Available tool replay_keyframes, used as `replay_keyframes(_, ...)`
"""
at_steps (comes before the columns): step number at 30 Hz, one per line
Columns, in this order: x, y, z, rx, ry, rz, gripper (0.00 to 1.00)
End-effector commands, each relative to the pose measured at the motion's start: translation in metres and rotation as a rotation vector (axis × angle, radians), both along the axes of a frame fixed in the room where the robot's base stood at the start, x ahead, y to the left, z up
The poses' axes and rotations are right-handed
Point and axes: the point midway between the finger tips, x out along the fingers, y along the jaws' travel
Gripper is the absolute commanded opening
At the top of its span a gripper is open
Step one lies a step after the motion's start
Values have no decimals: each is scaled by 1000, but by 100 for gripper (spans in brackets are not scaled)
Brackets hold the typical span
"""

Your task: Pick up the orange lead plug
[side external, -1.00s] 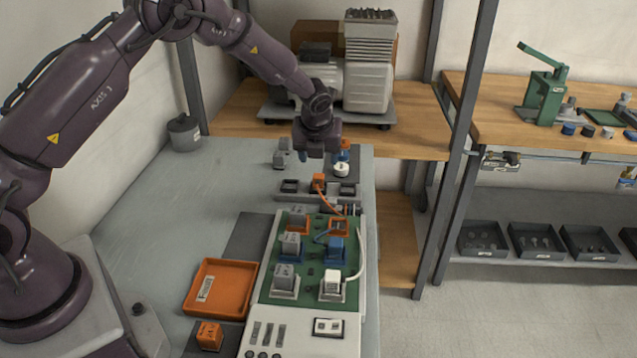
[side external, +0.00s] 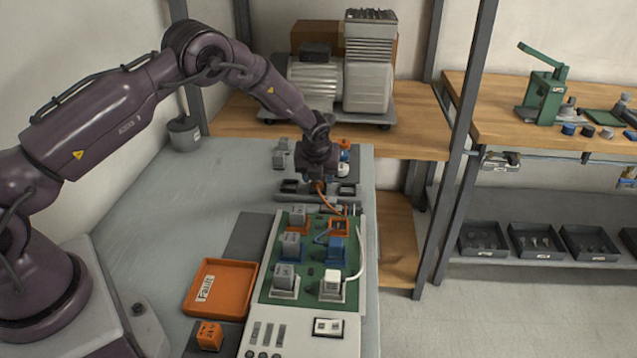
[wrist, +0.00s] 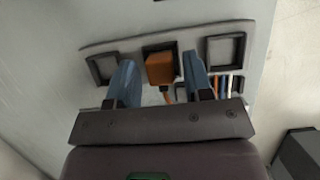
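The orange lead plug (wrist: 160,69) sits in the middle socket of a grey holder (wrist: 207,32) in the wrist view. Its orange cable (side external: 328,200) runs from the holder toward the green board in the side view. My gripper (wrist: 162,75) is open, with one blue finger on each side of the plug and visible gaps between. In the side view my gripper (side external: 318,182) is low over the holder and hides the plug.
The green board (side external: 312,272) with grey, blue and white plugs stands in front of the holder. An orange tray (side external: 222,286) and an orange block (side external: 209,336) lie to its left. Small grey blocks (side external: 281,155) and a white part (side external: 343,170) stand behind.

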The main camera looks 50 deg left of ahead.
Motion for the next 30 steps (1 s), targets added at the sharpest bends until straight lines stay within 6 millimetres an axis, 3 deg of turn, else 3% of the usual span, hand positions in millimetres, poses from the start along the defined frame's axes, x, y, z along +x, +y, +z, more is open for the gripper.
replay_keyframes(1, 0, 0, 0, 0, 0, 0, 34)
replay_keyframes(5, 0, 0, 0, 0, 0, 0, 5)
replay_keyframes(14, 0, 0, 1, 0, 0, 0, 4)
replay_keyframes(19, 0, 0, 11, -1, -2, 0, 4)
replay_keyframes(23, 1, 0, 33, 0, -5, 1, 4)
replay_keyframes(30, -40, -9, 82, 0, -5, -2, 4)
